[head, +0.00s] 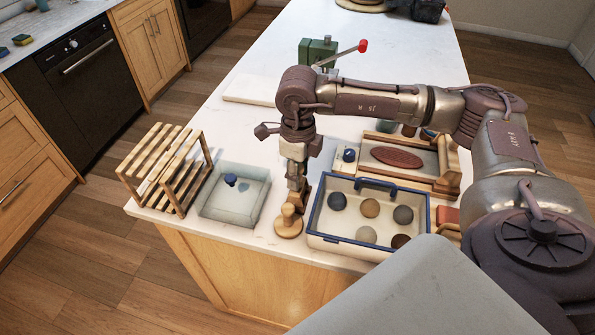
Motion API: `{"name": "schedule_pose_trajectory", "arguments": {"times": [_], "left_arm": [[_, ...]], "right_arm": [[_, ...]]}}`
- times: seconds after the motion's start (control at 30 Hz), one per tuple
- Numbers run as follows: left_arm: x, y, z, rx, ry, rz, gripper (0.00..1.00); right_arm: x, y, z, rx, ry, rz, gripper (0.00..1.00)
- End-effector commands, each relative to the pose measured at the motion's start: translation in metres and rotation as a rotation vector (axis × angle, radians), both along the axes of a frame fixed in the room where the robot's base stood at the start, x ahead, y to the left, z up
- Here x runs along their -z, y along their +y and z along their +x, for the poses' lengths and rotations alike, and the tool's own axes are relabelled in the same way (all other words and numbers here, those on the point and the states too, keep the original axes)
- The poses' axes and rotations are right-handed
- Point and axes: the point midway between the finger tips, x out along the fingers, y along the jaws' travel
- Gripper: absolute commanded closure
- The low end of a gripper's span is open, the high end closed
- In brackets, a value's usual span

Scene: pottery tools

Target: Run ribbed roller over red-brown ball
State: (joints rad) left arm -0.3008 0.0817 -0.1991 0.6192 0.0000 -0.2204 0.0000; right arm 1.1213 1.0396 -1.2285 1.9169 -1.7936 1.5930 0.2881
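A dark red-brown ball (400,241) lies in the front right of a white tray with a blue rim (330,243). Several other balls, grey, tan and pale, lie in the same tray. My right gripper (293,188) points down just left of the tray, close above a wooden knobbed tool (289,222) on a round base. Its fingers are small and partly merge with wooden pieces behind them, so I cannot tell whether they are open or hold anything. I cannot pick out a ribbed roller for certain. My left gripper is not in view.
A wooden frame with a reddish oval piece (397,157) stands behind the tray. Left are a clear basin (232,204) and a slatted wooden rack (160,165). A green device with a red-knobbed lever (318,52) stands farther back. The counter's far left is clear.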

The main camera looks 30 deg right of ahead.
Motion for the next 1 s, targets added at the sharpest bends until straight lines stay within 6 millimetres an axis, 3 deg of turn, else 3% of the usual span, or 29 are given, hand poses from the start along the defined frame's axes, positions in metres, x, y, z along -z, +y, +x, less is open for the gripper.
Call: {"name": "schedule_pose_trajectory", "arguments": {"times": [0.1, 0.47, 1.0], "left_arm": [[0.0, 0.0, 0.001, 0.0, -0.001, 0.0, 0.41], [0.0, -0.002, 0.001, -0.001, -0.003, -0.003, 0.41], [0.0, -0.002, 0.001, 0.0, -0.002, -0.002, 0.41]], "right_arm": [[0.0, 0.0, 0.0, 0.0, 0.0, 0.0, 0.43], [-0.007, 0.0, 0.001, 0.0, -0.002, 0.0, 0.43], [-0.106, 0.0, 0.001, 0.0, -0.003, 0.001, 0.43]]}}
